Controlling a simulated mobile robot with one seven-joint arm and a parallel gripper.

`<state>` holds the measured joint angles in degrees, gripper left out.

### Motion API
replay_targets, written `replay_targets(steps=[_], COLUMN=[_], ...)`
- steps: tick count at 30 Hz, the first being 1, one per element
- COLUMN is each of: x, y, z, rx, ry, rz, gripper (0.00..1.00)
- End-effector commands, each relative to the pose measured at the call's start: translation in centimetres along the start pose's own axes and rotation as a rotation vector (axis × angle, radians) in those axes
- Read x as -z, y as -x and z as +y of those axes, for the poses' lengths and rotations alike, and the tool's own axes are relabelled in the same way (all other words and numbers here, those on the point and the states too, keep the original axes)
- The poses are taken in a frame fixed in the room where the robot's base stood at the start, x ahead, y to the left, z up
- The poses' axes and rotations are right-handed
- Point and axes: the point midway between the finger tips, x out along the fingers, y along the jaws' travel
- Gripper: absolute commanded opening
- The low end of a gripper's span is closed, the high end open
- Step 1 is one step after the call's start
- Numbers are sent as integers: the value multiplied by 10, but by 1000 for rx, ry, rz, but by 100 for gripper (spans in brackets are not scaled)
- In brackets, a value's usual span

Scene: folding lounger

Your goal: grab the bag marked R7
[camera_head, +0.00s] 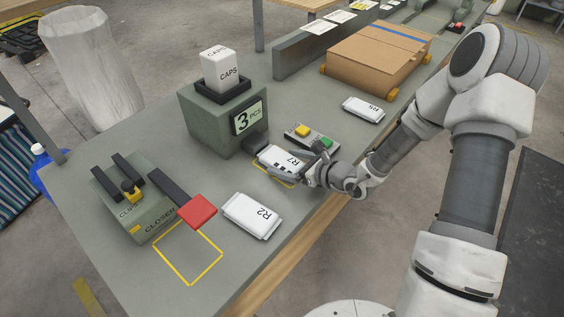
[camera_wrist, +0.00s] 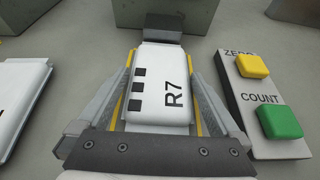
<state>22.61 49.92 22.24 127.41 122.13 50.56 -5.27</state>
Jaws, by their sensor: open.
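The white bag marked R7 (camera_head: 280,159) lies on the bench in front of the green counter box, over a yellow outline. In the wrist view the R7 bag (camera_wrist: 160,85) lies between the two fingers, its printed face with three black squares upward. My gripper (camera_head: 296,170) is open around the bag, with a finger along each side; in the wrist view it also shows (camera_wrist: 163,95) with narrow gaps to the bag. I cannot tell whether either finger touches it. The bag's near end is hidden by my gripper's palm.
The green box (camera_head: 207,120) marked 3 PCS stands just behind. A button panel (camera_head: 312,137) is close on the right. Bag R2 (camera_head: 252,214) lies front left, bag R5 (camera_head: 364,109) farther back. A closer (camera_head: 140,205) with a red handle and a cardboard box (camera_head: 375,60) also stand on the bench.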

Motion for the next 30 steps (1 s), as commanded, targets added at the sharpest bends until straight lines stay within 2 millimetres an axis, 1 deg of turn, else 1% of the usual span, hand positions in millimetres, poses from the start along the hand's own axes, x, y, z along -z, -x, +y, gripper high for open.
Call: replay_targets(steps=[1, 2, 6, 11, 12, 13, 14, 20, 23, 26, 30], x=[0, 0, 0, 0, 0, 0, 0, -1, -4, -11, -29], y=[0, 0, 0, 0, 1, 0, 0, 1, 2, 5, 12], z=[0, 0, 0, 0, 0, 0, 0, 0, 0, 0, -1], rx=[0, 0, 0, 0, 0, 0, 0, 0, 1, 1, 1], ry=[0, 0, 0, 0, 0, 0, 0, 1, 2, 3, 5], rz=[0, 0, 0, 0, 0, -1, -1, -1, -1, -1, -1], gripper=[100, 96, 71, 42, 35, 32, 24, 23, 23, 23, 23])
